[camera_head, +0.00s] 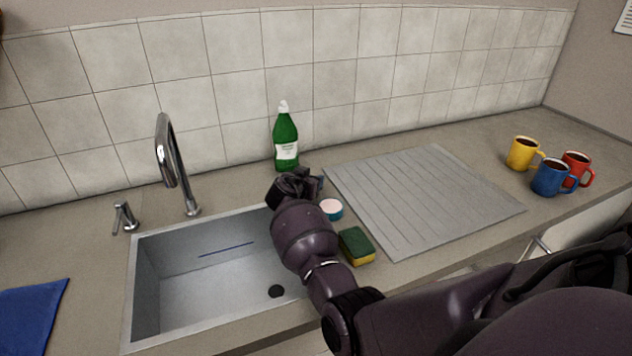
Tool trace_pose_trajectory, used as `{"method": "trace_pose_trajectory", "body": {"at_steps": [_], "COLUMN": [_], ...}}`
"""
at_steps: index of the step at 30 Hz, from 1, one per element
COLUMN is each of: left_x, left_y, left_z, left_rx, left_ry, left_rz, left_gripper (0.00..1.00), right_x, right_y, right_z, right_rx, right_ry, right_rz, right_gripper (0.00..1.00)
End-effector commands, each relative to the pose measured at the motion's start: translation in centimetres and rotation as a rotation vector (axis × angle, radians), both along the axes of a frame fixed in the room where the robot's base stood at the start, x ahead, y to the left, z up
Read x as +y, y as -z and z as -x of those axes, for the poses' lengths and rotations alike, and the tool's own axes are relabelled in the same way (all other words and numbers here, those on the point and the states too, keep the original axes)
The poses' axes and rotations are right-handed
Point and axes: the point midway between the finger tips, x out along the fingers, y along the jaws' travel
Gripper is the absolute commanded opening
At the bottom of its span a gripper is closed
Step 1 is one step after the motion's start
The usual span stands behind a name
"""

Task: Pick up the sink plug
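My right arm reaches in from the lower right, and its dark gripper (292,184) is over the back right edge of the sink (190,300), in front of the green bottle. The fingers are seen from behind and largely hidden, so I cannot tell whether they are open or hold anything. No sink plug can be made out for certain. A black round spot (277,291) on the sink floor may be the drain or a plug. A small teal round thing with a pale top (331,209) stands right of the gripper. My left gripper is not in view.
A green bottle (286,142) stands by the tiled wall. A green and yellow sponge (357,246) lies close to my forearm. A ribbed drainboard (430,200), yellow (522,153), blue (550,178) and red (576,167) mugs are at right. A tap (168,165), soap dispenser (124,217) and blue cloth (30,318) are at left.

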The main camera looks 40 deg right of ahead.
Motion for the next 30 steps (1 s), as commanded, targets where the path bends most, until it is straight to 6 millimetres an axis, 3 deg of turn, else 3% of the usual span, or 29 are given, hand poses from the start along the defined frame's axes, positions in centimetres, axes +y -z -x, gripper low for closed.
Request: {"method": "trace_pose_trajectory", "body": {"at_steps": [11,21,30], "left_x": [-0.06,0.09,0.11], "left_y": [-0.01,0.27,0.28], "left_z": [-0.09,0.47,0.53], "left_rx": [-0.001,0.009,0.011], "left_ry": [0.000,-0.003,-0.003], "left_rz": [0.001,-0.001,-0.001], "left_gripper": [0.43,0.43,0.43], "right_x": [0.22,0.19,0.18], "right_y": [0.11,0.12,0.02], "right_z": [-0.03,-0.02,-0.03], "right_rx": [0.000,0.000,-0.001], "right_ry": [0.000,0.000,0.000], "right_rz": [0.000,0.000,0.000], "right_gripper": [0.49,0.00,0.00]}}
